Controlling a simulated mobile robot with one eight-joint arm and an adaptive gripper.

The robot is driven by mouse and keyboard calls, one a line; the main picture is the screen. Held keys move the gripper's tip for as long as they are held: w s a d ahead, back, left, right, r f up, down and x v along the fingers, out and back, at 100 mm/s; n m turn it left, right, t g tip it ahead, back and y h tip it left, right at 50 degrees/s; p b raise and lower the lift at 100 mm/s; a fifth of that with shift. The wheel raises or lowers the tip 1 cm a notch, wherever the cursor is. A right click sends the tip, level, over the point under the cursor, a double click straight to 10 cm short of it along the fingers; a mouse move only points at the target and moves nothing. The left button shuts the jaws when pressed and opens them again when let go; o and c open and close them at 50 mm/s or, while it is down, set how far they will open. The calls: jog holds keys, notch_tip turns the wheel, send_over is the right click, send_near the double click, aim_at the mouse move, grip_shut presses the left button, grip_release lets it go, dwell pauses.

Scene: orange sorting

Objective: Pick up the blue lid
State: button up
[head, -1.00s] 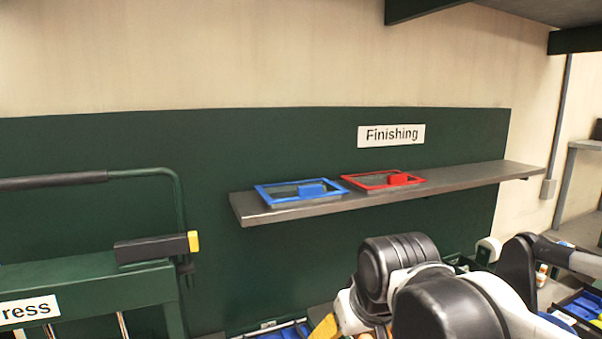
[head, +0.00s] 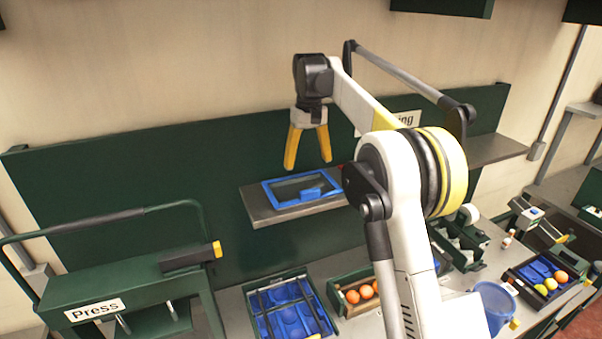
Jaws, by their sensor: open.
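The blue lid (head: 273,201) is a flat blue frame with a grey clear middle and a small blue block handle (head: 310,193). It lies on the left end of the grey shelf (head: 263,217). My gripper (head: 307,165) has two yellow fingers spread apart and pointing down. It is open and empty, and in the picture it shows just above the lid's back right part, apart from the handle. The red lid is almost wholly hidden behind my arm.
A green press (head: 130,270) stands at the left. Below the shelf are a tray with blue inserts (head: 273,290) and a wooden crate (head: 338,290) with oranges. A blue bucket (head: 492,303) and another fruit tray (head: 512,272) are at the right.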

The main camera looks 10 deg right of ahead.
aim_at(309, 190)
notch_tip(309, 190, down, 6)
jog(key=shift+r+p, duration=0.1)
jog(key=shift+p, duration=0.25)
jog(key=f+p, duration=0.1)
jog(key=f, duration=0.3)
jog(key=shift+s+d+p, duration=0.15)
jog(key=shift+s+p, duration=0.2)
jog(key=shift+s, duration=0.05)
jog(key=shift+w+f, duration=0.1)
jog(key=shift+f, duration=0.45)
jog(key=c, duration=1.3)
